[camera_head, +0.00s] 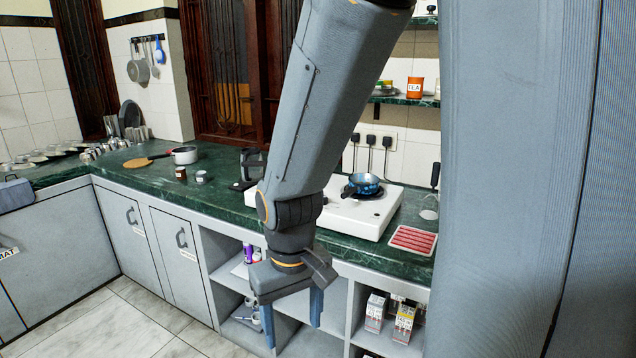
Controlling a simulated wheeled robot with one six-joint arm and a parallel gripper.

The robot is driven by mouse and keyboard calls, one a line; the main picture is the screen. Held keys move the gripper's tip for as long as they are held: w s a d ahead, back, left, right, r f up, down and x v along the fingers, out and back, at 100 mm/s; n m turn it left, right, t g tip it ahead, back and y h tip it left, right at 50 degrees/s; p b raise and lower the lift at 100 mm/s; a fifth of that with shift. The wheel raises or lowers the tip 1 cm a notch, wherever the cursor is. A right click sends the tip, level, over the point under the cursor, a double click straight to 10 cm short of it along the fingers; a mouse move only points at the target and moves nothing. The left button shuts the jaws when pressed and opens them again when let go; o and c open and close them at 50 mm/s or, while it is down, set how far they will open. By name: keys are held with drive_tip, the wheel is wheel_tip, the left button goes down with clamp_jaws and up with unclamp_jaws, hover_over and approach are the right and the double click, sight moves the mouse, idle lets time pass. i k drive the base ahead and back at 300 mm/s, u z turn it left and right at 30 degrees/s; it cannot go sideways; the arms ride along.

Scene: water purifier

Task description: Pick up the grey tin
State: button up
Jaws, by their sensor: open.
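A small grey tin (202,177) stands upright on the green counter (225,200), left of my arm. A small brown tin (181,172) stands close to its left. My gripper (292,316) hangs in front of the counter, below its top and to the right of the grey tin. Its two blue fingers point down, spread apart, with nothing seen between them. The grey tin is in clear view and apart from the gripper.
A saucepan (185,155) and a round board (137,162) lie behind the tins. A black object (251,168) stands right of the grey tin. A white stove (345,215) bears a blue pan (364,184). Open shelves with cartons (404,323) are below. The counter front left of the tins is clear.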

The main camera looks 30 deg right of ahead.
sight(201, 176)
drive_tip(key=u, duration=0.35)
drive_tip(key=k, duration=0.95)
drive_tip(key=u, duration=1.25)
drive_tip(key=i, duration=3.55)
drive_tip(key=z, duration=1.1)
drive_tip(key=i, duration=0.95)
drive_tip(key=z, duration=1.6)
drive_tip(key=i, duration=0.7)
drive_tip(key=z, duration=0.35)
